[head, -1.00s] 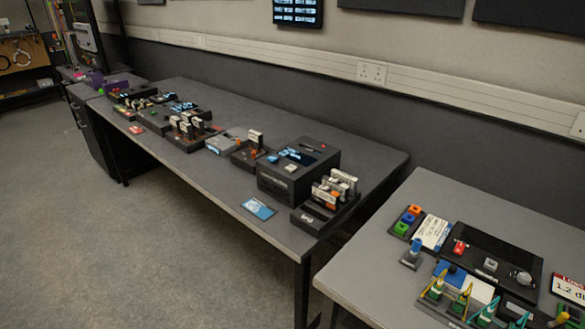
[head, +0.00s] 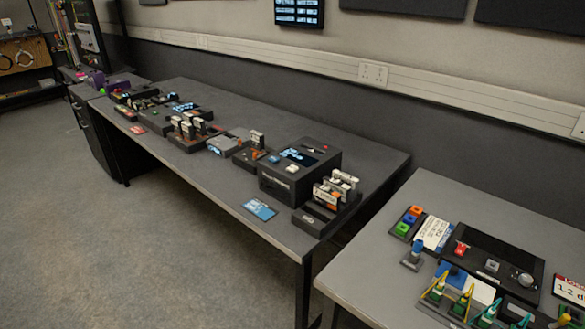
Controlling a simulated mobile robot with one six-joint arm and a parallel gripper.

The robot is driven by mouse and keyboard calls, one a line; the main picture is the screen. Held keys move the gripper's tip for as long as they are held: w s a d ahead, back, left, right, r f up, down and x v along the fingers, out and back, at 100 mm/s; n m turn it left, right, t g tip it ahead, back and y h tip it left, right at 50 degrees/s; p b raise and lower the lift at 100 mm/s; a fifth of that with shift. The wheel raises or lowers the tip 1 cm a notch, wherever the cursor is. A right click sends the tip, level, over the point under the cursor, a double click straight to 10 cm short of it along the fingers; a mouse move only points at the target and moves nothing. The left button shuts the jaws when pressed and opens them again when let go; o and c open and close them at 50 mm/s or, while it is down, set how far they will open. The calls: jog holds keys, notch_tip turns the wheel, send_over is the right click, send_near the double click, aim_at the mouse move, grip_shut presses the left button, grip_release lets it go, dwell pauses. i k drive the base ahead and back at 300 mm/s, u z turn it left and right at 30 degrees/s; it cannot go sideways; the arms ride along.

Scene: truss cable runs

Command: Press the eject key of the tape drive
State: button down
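A large black box that looks like the tape drive (head: 285,187) stands on the long grey table, near its right end. Its top has a lit blue display (head: 298,156), a light blue key (head: 275,159), a white key (head: 292,168) and a small red button (head: 325,147). The labels are too small to read, so I cannot tell which one is the eject key. My gripper is not in view.
A black rack of cartridges (head: 312,220) stands just right of the box, and a blue card (head: 260,209) lies in front. Several smaller devices line the table to the left. A second table (head: 345,275) stands at the right. The floor (head: 130,255) in front is clear.

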aim_at(292, 169)
jog(key=k, duration=1.3)
jog(key=u, duration=0.5)
jog(key=i, duration=0.55)
jog(key=u, duration=0.8)
jog(key=i, duration=1.1)
jog(key=u, duration=0.2)
